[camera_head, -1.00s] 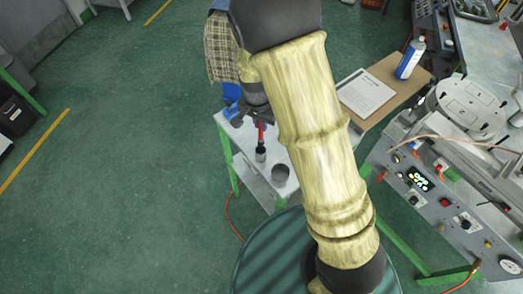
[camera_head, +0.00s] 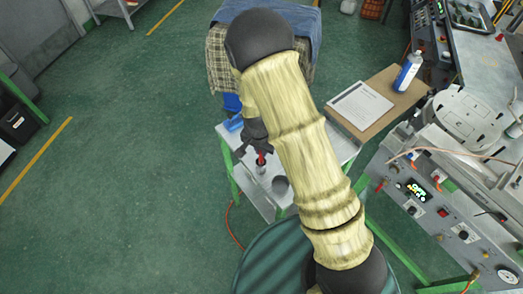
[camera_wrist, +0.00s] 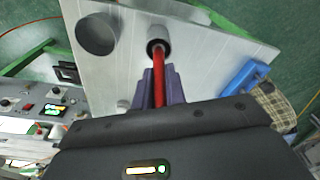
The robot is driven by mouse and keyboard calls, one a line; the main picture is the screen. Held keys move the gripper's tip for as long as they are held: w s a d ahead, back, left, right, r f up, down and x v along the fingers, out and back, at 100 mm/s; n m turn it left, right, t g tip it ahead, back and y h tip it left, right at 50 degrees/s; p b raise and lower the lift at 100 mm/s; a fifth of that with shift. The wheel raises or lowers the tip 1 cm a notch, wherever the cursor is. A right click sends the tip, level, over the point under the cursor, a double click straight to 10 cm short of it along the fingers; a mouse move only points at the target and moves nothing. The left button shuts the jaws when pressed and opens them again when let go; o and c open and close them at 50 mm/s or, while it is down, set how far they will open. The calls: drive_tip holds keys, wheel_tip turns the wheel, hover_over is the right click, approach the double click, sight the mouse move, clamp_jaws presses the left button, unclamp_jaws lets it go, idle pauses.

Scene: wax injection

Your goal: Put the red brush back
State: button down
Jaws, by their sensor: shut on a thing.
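The red brush (camera_wrist: 159,82) is held between the fingers of my gripper (camera_wrist: 160,95), which is shut on its handle. In the wrist view its far end meets the dark opening of a small grey round holder (camera_wrist: 151,33). The bristles are hidden there, and I cannot tell how deep they sit. In the head view the red handle (camera_head: 261,158) shows just below my gripper (camera_head: 258,147), over the small holder on the light table.
A wider grey cup (camera_head: 281,184) stands close beside the holder. A blue object (camera_head: 233,124) lies at the table's left edge. A brown board with paper (camera_head: 362,104) and a blue-white bottle (camera_head: 408,71) are to the right. A control machine (camera_head: 440,205) stands further right.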

drive_tip(key=shift+f, duration=0.7)
drive_tip(key=shift+f, duration=0.2)
drive_tip(key=c, duration=1.4)
unclamp_jaws()
drive_tip(key=shift+c, duration=0.2)
drive_tip(key=shift+r, duration=0.3)
wheel_tip(320, 180, up, 12)
drive_tip(key=s+b, duration=0.1)
drive_tip(key=b, duration=0.2)
drive_tip(key=shift+s+a+f, duration=0.15)
drive_tip(key=shift+a, duration=0.2)
